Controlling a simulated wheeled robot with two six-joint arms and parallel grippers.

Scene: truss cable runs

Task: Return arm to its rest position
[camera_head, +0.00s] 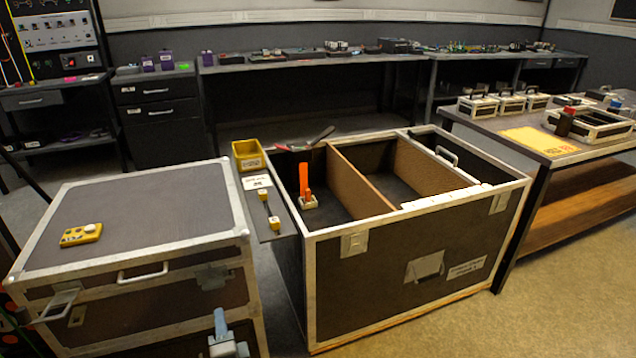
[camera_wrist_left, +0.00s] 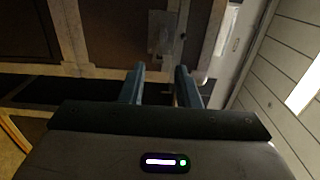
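My left gripper (camera_head: 221,322) shows only in part at the bottom edge of the head view, in front of the closed flight case (camera_head: 150,190). In the left wrist view, its two blue fingers (camera_wrist_left: 160,84) stand apart with nothing between them. Beyond them is the dark side of a case with pale metal edging and a latch (camera_wrist_left: 165,32). My right gripper is in neither view.
An open, divided case (camera_head: 420,270) stands to the right, with an orange item (camera_head: 305,185) inside. A yellow device (camera_head: 81,234) lies on the closed case. A yellow bin (camera_head: 248,155) and a workbench (camera_head: 480,125) are further off. Floor is free at lower right.

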